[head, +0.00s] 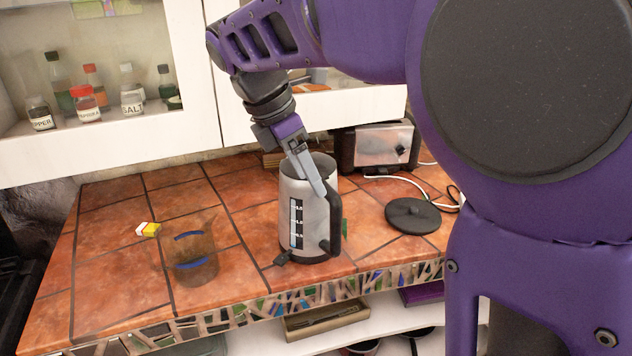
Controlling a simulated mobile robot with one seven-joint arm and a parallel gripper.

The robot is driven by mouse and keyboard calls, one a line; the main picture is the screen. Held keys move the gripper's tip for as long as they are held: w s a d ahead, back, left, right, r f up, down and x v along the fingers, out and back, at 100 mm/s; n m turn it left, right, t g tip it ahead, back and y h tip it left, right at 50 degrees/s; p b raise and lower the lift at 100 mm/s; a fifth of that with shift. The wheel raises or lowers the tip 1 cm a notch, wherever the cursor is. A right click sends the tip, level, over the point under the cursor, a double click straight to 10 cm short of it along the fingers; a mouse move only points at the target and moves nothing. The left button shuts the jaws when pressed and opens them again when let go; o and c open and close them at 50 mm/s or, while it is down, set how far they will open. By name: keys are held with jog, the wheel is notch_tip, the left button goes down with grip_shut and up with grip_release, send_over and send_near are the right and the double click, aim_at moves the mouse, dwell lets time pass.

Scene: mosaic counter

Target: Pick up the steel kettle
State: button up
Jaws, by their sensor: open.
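The steel kettle (312,235) stands upright and lidless on the tiled counter, near its front edge. It has a dark strip with level marks on its side and a black handle at its right. My gripper (316,178) reaches down from above at the kettle's rim, with its jaws open. One grey finger shows in front of the kettle's upper right side, near the top of the handle. The other finger is mostly hidden, and I cannot tell whether either finger touches the kettle.
A toaster (378,147) with a white cord stands behind. A brownish see-through cup (193,262) and a small yellow-and-white item (148,229) are at left. A glass-door cabinet (185,110) hangs above. The counter's left part is mostly clear.

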aim_at(335, 229)
jog(key=b+x, duration=0.2)
jog(key=x, duration=1.4)
jog(key=shift+w, duration=0.1)
grip_shut()
jog(key=shift+w, duration=0.1)
dwell(0.7)
